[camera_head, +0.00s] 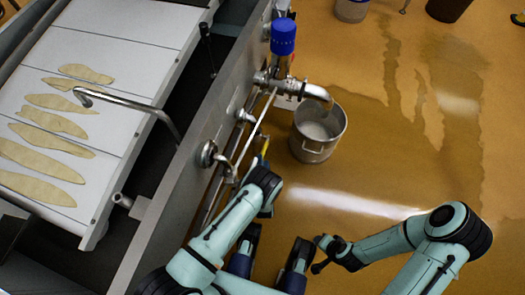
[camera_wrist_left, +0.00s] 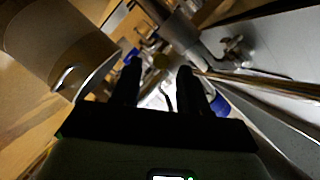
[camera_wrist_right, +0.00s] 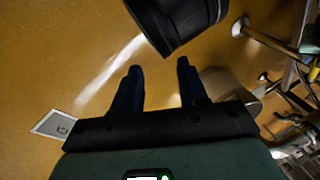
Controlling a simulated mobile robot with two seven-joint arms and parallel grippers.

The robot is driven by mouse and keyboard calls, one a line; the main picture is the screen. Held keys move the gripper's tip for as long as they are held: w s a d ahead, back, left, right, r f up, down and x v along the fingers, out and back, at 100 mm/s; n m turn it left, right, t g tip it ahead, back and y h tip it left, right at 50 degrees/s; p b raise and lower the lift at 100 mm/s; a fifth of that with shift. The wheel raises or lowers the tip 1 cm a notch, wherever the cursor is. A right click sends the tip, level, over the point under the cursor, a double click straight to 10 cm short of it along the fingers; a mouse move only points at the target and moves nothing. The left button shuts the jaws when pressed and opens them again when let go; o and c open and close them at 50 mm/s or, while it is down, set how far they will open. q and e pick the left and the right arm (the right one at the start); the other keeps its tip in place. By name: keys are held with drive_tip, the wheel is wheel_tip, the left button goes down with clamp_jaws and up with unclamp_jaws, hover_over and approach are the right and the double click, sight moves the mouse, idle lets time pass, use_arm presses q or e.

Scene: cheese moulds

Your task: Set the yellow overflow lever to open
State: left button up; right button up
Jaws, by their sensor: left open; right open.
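A small yellow part (camera_head: 266,143), probably the overflow lever, shows at the vat's side in the head view, just beyond my left gripper (camera_head: 263,163). My left wrist and gripper cover much of that spot. In the left wrist view a dull yellow round end (camera_wrist_left: 160,62) lies between the open fingertips (camera_wrist_left: 160,68), with no clear contact. The right wrist view shows a yellow bit (camera_wrist_right: 313,74) at the right edge. My right gripper (camera_head: 321,254) is open and empty over the floor, away from the vat. The lever's setting cannot be read.
The steel vat (camera_head: 190,150) with pale pieces on white boards fills the left. A blue-topped valve (camera_head: 283,38) and spout (camera_head: 318,95) stick out above a metal bucket (camera_head: 312,150). Thin pipes run along the vat's side. The wet floor (camera_head: 400,140) at right is mostly clear.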

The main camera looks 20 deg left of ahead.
use_arm(q)
drive_tip(key=b+x, duration=0.1)
drive_tip(key=x, duration=0.5)
drive_tip(key=shift+w+a+f+b, duration=0.15)
drive_tip(key=shift+w+b, duration=0.15)
drive_tip(key=shift+b, duration=0.1)
use_arm(e)
drive_tip(key=shift+t+h, duration=0.3)
drive_tip(key=shift+t, duration=0.2)
drive_tip(key=w, duration=0.1)
drive_tip(key=w+d+f, duration=0.1)
drive_tip(key=w+f, duration=0.1)
drive_tip(key=shift+d+f, duration=0.1)
drive_tip(key=shift+d, duration=0.25)
use_arm(q)
clamp_jaws()
